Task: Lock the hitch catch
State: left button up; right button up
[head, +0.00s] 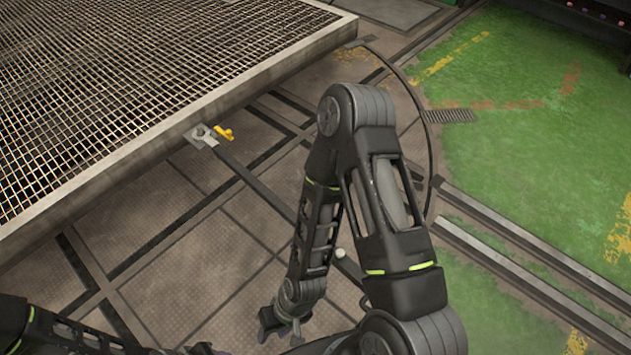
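The hitch catch shows as a small yellow lever (224,132) beside a grey metal coupling (203,137) at the near edge of the mesh-decked platform. Its exact position, locked or not, is too small to tell. My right arm rises from the bottom right, bends at the elbow and comes down to my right gripper (282,326), low in the middle. This gripper is well below and apart from the yellow lever in the picture. Its fingers are dark and partly hidden, and I see nothing clearly held. My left arm crosses the bottom left corner; its fingers cannot be made out.
The mesh platform (150,162) fills the upper left. A dark bar runs from the coupling down right behind my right arm, near a small pale knob (340,253). Steel rails (520,268) and a curved dark edge lie right. Green floor (520,150) beyond is clear.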

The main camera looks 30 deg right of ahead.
aim_at(227, 134)
jog(key=z, duration=1.6)
jog(key=u, duration=1.15)
jog(key=i+j+z, duration=0.1)
jog(key=z, duration=0.7)
jog(key=i+j+z, duration=0.15)
jog(key=j+z, duration=0.6)
jog(key=j, duration=0.2)
jog(key=j+z, duration=0.35)
jog(key=j, duration=0.2)
jog(key=k+j+z, duration=0.15)
jog(key=j, duration=1.75)
jog(key=i+l, duration=0.15)
jog(key=i, duration=0.15)
